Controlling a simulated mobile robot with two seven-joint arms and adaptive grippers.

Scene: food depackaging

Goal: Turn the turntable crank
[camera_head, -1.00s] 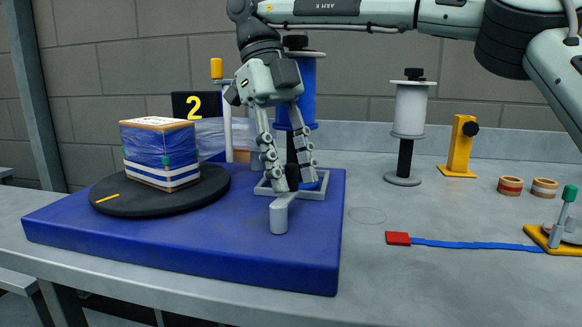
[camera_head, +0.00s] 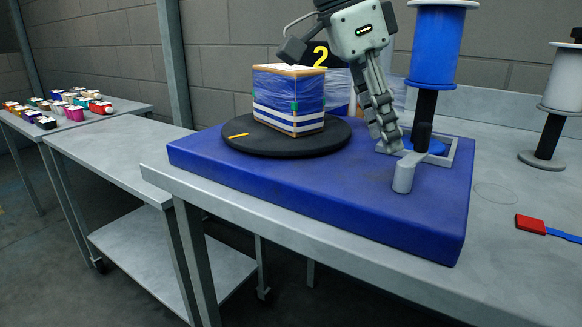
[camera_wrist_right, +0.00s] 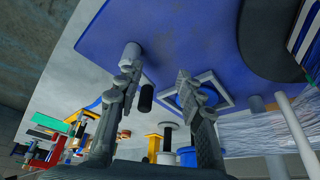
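The crank is a grey arm with an upright grey cylinder (camera_head: 403,176) at one end and a black handle (camera_head: 422,137) at the other. It stands on the blue base (camera_head: 215,156), right of the black turntable (camera_head: 262,142), which has a yellow mark. A box (camera_head: 288,98) wrapped in blue film with white stripes sits on the turntable. My right gripper (camera_head: 388,140) points down beside the crank. In the right wrist view its fingers (camera_wrist_right: 158,75) are apart, with the black handle (camera_wrist_right: 146,98) between them, nearer the left finger. My left gripper is out of view.
A blue film spool (camera_head: 437,45) on a black post stands behind the crank, and a white spool (camera_head: 563,80) farther right. A red-ended blue strap (camera_head: 530,223) lies on the table at right. A separate table at far left holds several small packages (camera_head: 75,112).

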